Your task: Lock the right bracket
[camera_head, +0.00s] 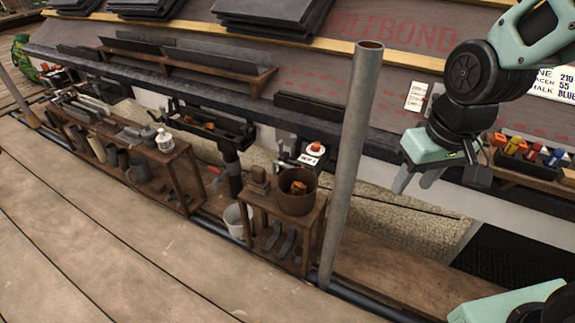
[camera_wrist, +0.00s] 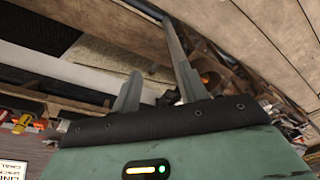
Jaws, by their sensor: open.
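My gripper (camera_head: 415,183) hangs in front of the eave at the right of the head view. Its two fingers stand apart with nothing between them, and they also show in the wrist view (camera_wrist: 151,47). A dark fitting with an orange-red knob (camera_head: 315,149) and a white label sits under the eave, left of the grey pole; it may be the right bracket, but I cannot tell whether it is locked. Another dark bracket-like holder (camera_head: 215,128) with an orange part is farther left. My gripper is right of both and touches neither.
A grey upright pole (camera_head: 352,165) stands between the knobbed fitting and my gripper. A wooden stand (camera_head: 254,218) holds a brown pot (camera_head: 297,192); a white bucket (camera_head: 238,221) is beside it. A tool shelf (camera_head: 160,183) stands left. Coloured tools (camera_head: 530,152) are right. The front planks are clear.

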